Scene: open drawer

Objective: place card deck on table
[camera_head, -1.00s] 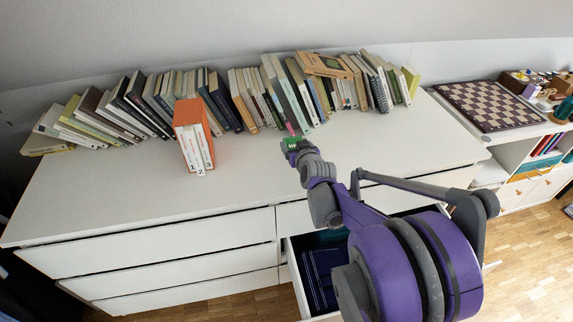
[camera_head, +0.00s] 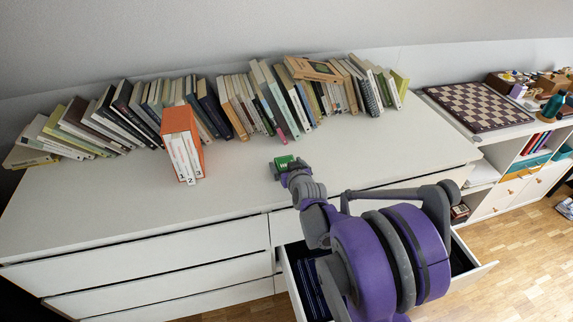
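A small green box, which looks like the card deck (camera_head: 286,160), is at the tip of my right gripper (camera_head: 282,167). The gripper appears shut on it, over the white top of the dresser (camera_head: 235,180). I cannot tell whether the deck touches the surface. The fingers are small and partly hidden by the wrist. My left gripper is not in view.
A row of books (camera_head: 245,103) lines the back of the dresser top. An orange box of books (camera_head: 182,143) stands left of my gripper. An open drawer (camera_head: 480,276) is below my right arm. A chessboard (camera_head: 478,106) lies at the right. The front surface is clear.

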